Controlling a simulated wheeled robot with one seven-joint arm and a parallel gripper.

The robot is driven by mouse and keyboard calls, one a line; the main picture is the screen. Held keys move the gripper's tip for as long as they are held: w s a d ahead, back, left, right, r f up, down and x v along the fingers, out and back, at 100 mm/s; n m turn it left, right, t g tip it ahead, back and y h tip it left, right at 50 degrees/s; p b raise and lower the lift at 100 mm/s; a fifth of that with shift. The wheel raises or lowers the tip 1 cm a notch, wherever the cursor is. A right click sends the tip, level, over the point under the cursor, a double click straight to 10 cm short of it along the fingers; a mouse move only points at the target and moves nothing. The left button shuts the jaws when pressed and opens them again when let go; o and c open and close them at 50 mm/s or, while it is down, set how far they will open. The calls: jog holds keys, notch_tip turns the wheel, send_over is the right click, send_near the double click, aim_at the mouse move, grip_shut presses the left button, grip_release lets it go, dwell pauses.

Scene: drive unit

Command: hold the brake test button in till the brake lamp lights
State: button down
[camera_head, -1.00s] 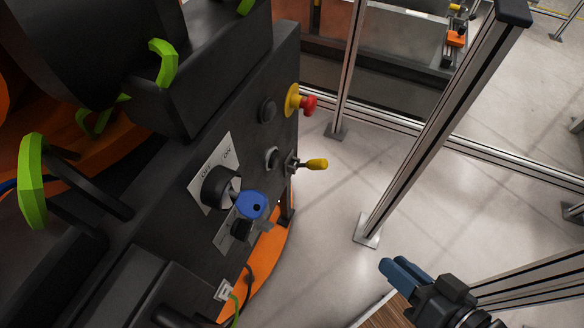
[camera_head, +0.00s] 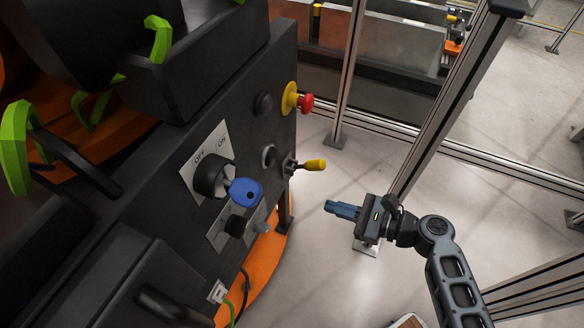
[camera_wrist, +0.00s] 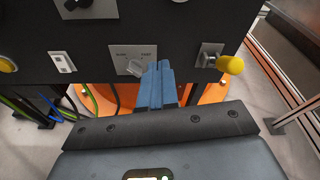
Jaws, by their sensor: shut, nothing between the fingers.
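The dark control panel (camera_head: 215,130) carries several controls. A dark round fitting (camera_head: 264,104) sits beside the red emergency stop (camera_head: 306,102). A round fitting with a silver ring (camera_head: 268,156) sits below it. I cannot tell which is the brake test button or brake lamp; neither looks lit. My gripper (camera_head: 330,207) is shut and empty, right of the panel and apart from it in the head view.
A yellow-tipped lever (camera_head: 315,165) juts from the panel's right side, close to my fingers. A metal post (camera_head: 440,105) stands behind my gripper. Floor shows between panel and gripper.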

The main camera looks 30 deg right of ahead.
aim_at(275, 160)
jog(key=w+d+r, duration=0.1)
jog(key=w+d+r+m+t+y, duration=0.1)
jog(key=d+r+m+y, duration=0.1)
jog(key=r, duration=0.1)
jog(key=shift+w+t, duration=0.4)
jog(key=shift+w, duration=0.1)
jog(key=x, duration=1.4)
